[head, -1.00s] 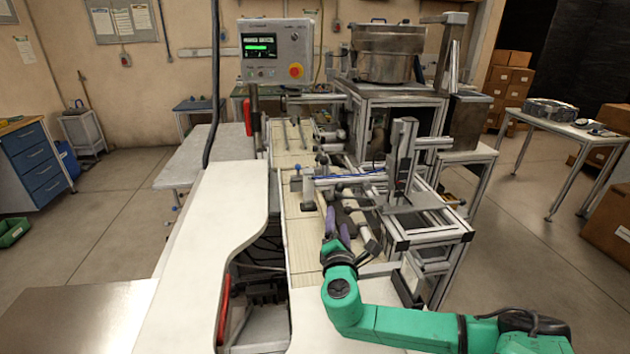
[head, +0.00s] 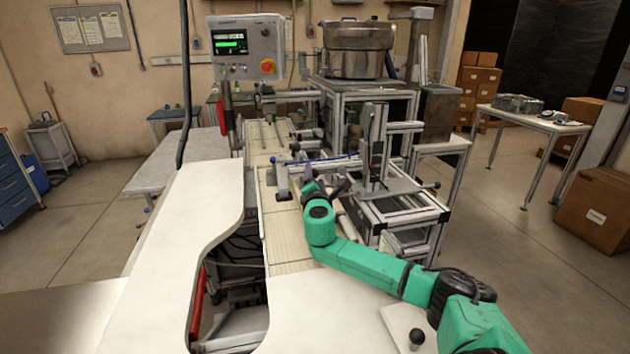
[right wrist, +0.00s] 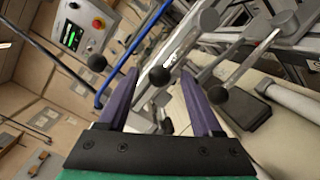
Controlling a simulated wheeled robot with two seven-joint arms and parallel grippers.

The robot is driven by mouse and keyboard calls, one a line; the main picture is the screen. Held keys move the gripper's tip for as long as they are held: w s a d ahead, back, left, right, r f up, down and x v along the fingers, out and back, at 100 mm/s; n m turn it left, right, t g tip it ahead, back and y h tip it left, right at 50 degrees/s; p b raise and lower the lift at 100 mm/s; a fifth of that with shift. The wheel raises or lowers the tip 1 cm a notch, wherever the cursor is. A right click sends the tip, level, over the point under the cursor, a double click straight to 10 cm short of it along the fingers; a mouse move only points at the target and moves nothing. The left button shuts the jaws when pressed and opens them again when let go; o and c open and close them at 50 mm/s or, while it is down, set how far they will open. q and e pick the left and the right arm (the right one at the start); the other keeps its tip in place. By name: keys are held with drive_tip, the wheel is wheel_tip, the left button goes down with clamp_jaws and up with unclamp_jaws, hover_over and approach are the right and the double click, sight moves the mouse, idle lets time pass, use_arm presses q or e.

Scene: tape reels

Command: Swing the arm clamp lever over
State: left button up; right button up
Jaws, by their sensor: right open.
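My right gripper (right wrist: 159,88) is open, its two purple fingers pointing at the machine in the right wrist view. I cannot tell which belongs to the arm clamp lever. In the head view my right gripper (head: 308,182) is at the clamp area above the pale conveyor, partly hidden by its own wrist. My left gripper is not in view.
A blue rod (right wrist: 118,54) and metal bars crowd the space around the fingers. In the head view an upright post (head: 376,145) and an aluminium frame (head: 408,215) stand right of the gripper. The white worktop (head: 195,225) at left is clear.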

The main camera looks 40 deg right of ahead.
drive_tip(key=shift+w, duration=0.1)
clamp_jaws()
drive_tip(key=shift+f, duration=0.1)
idle(1.1)
